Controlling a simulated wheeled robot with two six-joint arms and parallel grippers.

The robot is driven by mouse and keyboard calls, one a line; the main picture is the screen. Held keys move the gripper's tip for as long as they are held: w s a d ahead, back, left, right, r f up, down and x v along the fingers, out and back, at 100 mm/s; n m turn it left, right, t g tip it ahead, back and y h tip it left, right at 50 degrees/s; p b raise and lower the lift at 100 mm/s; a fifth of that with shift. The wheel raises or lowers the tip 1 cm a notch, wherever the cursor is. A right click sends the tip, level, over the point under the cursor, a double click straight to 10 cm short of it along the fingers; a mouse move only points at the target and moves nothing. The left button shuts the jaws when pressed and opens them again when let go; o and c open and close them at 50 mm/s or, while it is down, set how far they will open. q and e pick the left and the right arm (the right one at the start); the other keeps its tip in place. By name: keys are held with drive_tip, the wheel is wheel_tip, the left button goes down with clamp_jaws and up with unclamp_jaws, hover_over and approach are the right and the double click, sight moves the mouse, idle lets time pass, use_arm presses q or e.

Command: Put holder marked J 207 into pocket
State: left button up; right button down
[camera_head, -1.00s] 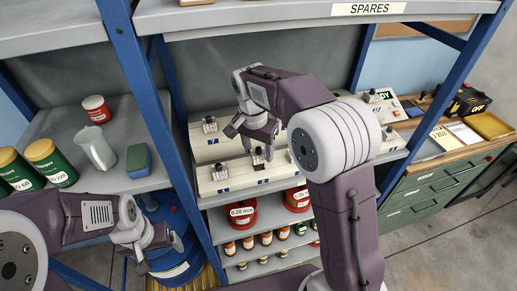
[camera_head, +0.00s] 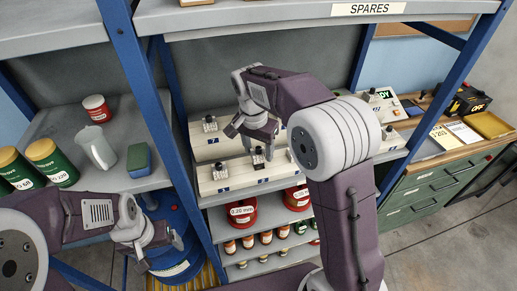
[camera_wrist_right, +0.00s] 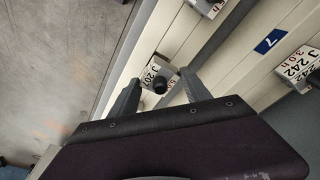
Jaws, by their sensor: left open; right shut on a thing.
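The holder marked J 207 (camera_wrist_right: 153,71), a small light block with a black knob, is between the two fingers of my right gripper (camera_wrist_right: 161,82) in the right wrist view. The right gripper (camera_head: 253,138) is shut on it, over the front pale rail (camera_head: 240,180) of the middle shelf in the head view. I cannot tell whether the holder touches the rail. The pocket under it is hidden.
A holder marked J 242 (camera_wrist_right: 296,66) stands beside a blue label 7 (camera_wrist_right: 270,41). Another holder (camera_head: 220,170) is on the front rail, and one (camera_head: 210,124) on the back rail. A blue post (camera_head: 165,130) rises left of the rails. Red spools (camera_head: 242,212) sit below.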

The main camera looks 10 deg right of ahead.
drive_tip(key=shift+f+b, duration=0.95)
drive_tip(key=shift+f, duration=0.65)
drive_tip(key=shift+c, duration=2.1)
unclamp_jaws()
drive_tip(key=r, duration=0.6)
drive_tip(key=s+a+r+p, duration=0.1)
drive_tip(key=r, duration=0.2)
